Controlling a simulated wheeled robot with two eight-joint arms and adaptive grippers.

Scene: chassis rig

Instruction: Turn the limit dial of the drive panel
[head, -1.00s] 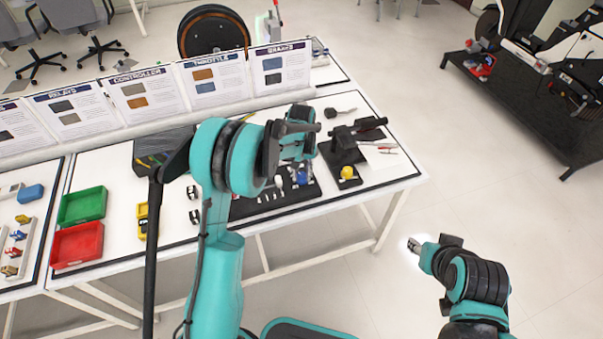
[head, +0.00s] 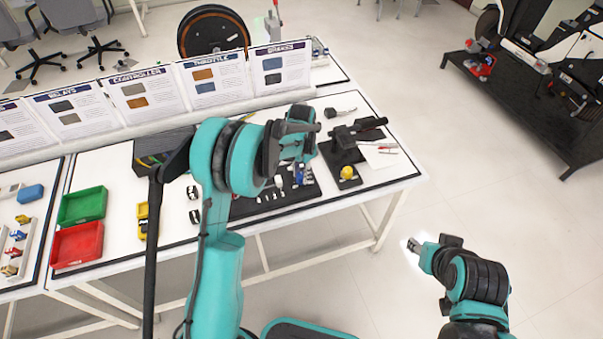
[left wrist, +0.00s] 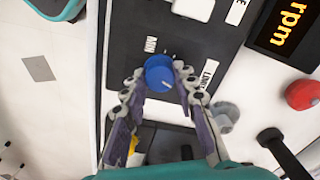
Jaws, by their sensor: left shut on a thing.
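The drive panel (left wrist: 135,28) is a dark board on the table, with white labels reading MIN and LIMIT. The limit dial is a round blue knob (left wrist: 159,72) on that panel. In the left wrist view my left gripper (left wrist: 160,78) has one finger on each side of the blue dial and is shut on it. In the head view the blue dial (head: 299,175) shows just below my left gripper (head: 300,160), whose fingers are mostly hidden. My right gripper (head: 413,245) is over the floor, right of the table; its jaws are too small to read.
A throttle stand with a yellow knob (head: 347,172) is right of the panel. Green (head: 82,205) and red trays (head: 76,244) stand at left.

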